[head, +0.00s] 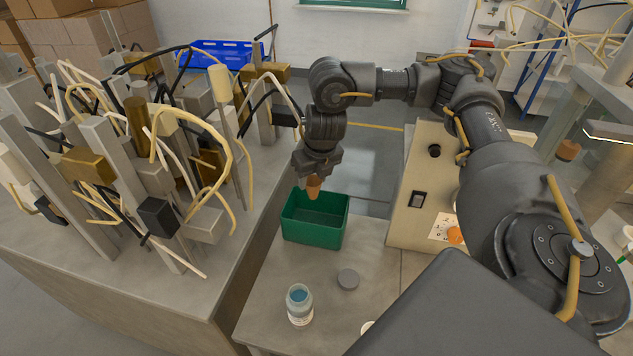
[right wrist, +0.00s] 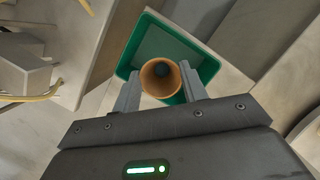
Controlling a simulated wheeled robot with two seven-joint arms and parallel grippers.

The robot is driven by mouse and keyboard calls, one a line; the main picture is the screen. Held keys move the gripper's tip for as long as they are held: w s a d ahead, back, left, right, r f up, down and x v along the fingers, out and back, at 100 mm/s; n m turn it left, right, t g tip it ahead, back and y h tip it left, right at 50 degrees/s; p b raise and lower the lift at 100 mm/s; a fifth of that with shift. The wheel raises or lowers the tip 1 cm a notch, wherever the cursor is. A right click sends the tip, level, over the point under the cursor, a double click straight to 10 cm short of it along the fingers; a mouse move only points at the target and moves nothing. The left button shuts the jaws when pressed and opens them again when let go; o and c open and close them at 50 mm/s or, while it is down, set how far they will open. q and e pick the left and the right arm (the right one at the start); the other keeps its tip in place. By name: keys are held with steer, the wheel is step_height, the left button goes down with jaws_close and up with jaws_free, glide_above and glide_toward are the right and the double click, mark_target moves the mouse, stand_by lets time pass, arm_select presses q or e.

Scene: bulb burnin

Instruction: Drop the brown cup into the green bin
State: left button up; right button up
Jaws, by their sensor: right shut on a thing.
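The brown cup (head: 313,187) is held in my right gripper (head: 316,178), above the green bin. In the right wrist view the cup (right wrist: 160,78) sits between the two fingers of the right gripper (right wrist: 160,92), its round opening facing the camera. The green bin (head: 315,234) stands on the small table and looks empty where its inside shows. In the right wrist view the bin's green rim (right wrist: 207,68) lies below and around the cup, with the near part hidden by the cup and gripper. My left gripper is not in view.
A beige box with a switch (head: 417,199) stands to the right. A bench crowded with posts and cables (head: 150,265) is on the left.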

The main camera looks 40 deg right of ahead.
steer(key=shift+w+f, duration=0.15)
steer(key=shift+w, duration=0.2)
steer(key=o, duration=0.7)
steer(key=shift+o, duration=1.3)
steer(key=shift+s, duration=0.1)
steer(key=shift+o, duration=0.3)
steer(key=shift+s, duration=0.1)
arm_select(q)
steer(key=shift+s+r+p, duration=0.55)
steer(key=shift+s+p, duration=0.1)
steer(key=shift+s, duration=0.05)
arm_select(e)
steer(key=v, duration=1.1)
